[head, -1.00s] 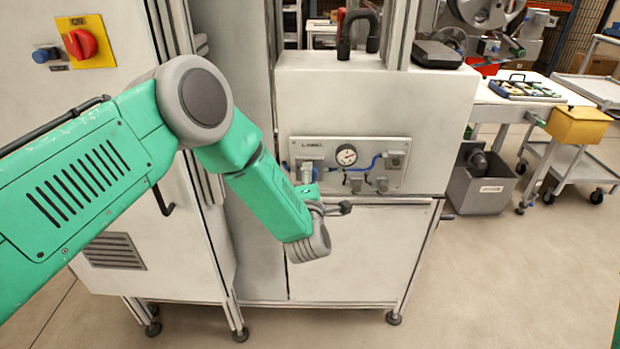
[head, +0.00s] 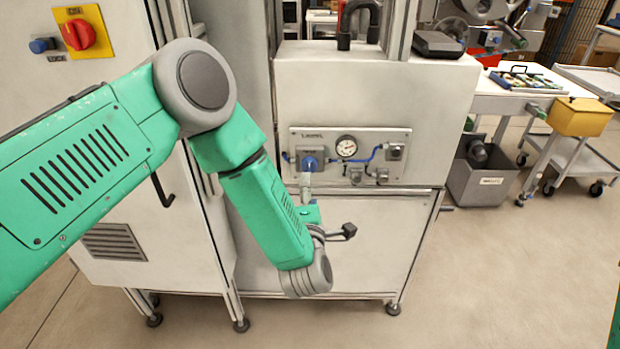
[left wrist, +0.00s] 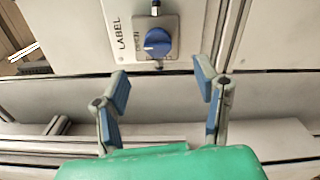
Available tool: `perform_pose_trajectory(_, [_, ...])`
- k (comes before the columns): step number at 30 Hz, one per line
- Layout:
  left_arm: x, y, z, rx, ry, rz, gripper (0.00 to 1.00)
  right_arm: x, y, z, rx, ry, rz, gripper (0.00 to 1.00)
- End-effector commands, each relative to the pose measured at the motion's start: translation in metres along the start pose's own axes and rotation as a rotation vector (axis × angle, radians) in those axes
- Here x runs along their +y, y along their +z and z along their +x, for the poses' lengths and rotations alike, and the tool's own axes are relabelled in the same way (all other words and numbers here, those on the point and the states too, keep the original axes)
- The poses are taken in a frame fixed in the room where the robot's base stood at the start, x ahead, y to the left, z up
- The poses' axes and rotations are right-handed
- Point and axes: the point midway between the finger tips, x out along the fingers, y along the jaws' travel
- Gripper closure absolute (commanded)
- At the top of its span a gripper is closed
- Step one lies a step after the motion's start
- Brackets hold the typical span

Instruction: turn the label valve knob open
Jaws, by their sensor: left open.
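The label valve knob is blue and sits on the left end of a light panel (head: 330,133) on the front of the white machine. The knob (head: 311,160) shows in the head view just above my left gripper. In the left wrist view the blue knob (left wrist: 158,42) is on a grey square plate (left wrist: 155,22) beside the word LABEL, beyond the fingertips. My left gripper (left wrist: 162,84) is open and empty, its two blue-padded fingers spread below the knob and apart from it. In the head view its fingers are small near the panel's lower edge. My right gripper is not in view.
A pressure gauge (head: 346,146) and blue tubing sit right of the knob on the panel. A cabinet with a red switch (head: 78,35) stands at left. A grey bin (head: 487,178) and a cart (head: 570,158) stand at right. The floor in front is clear.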

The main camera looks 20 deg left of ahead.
Motion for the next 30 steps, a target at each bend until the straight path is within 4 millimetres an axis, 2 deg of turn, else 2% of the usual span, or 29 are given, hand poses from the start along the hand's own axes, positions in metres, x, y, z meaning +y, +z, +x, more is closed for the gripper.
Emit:
perform_pose_trajectory(3, [-0.001,0.001,-0.018,-0.001,-0.003,0.0,0.44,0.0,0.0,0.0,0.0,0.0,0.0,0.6])
perform_pose_trajectory(7, [-0.001,0.0,-0.028,0.0,-0.002,0.0,0.44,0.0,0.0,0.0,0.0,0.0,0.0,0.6])
perform_pose_trajectory(23, [-0.003,-0.001,-0.031,-0.005,-0.01,0.013,0.44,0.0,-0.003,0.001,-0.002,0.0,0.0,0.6])
perform_pose_trajectory(26, [-0.021,-0.006,-0.04,-0.049,-0.088,0.125,0.44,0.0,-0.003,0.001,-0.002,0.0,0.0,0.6])
perform_pose_trajectory(29, [-0.061,-0.024,-0.064,-0.165,-0.259,0.38,0.44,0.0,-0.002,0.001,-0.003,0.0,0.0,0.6])
perform_pose_trajectory(30, [-0.08,-0.035,-0.079,-0.23,-0.344,0.51,0.44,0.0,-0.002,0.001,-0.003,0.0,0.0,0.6])
